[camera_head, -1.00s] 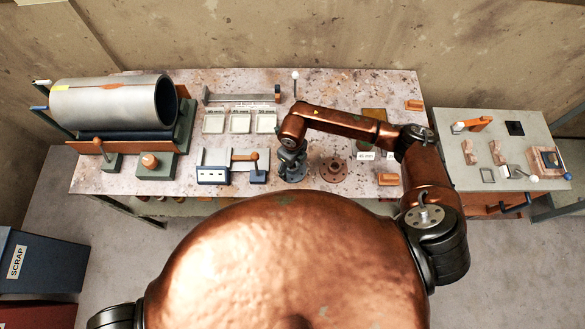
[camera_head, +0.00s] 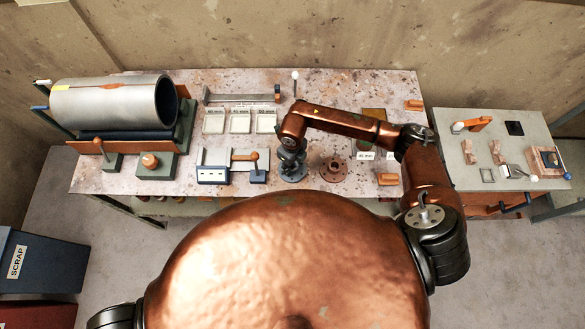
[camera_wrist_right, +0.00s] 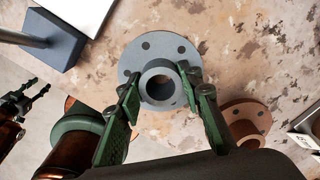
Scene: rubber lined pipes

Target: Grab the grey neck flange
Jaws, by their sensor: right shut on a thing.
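The grey neck flange (camera_head: 294,178) lies on the speckled bench near its front edge, in the middle of the head view. In the right wrist view the flange (camera_wrist_right: 148,48) shows its round plate with bolt holes and its raised hollow neck. My right gripper (camera_head: 291,160) is over it, pointing down. In the right wrist view the two green fingers of the gripper (camera_wrist_right: 160,82) close on the neck from both sides. My left gripper (camera_wrist_right: 40,86) shows small at the left of the right wrist view, its fingers apart and empty.
A rust-brown flange (camera_head: 333,170) lies just right of the grey one. A blue block with an orange-knobbed lever (camera_head: 257,172) stands close on the left. A large metal pipe (camera_head: 105,103) rests in a cradle at the far left. Three pale trays (camera_head: 240,122) lie behind.

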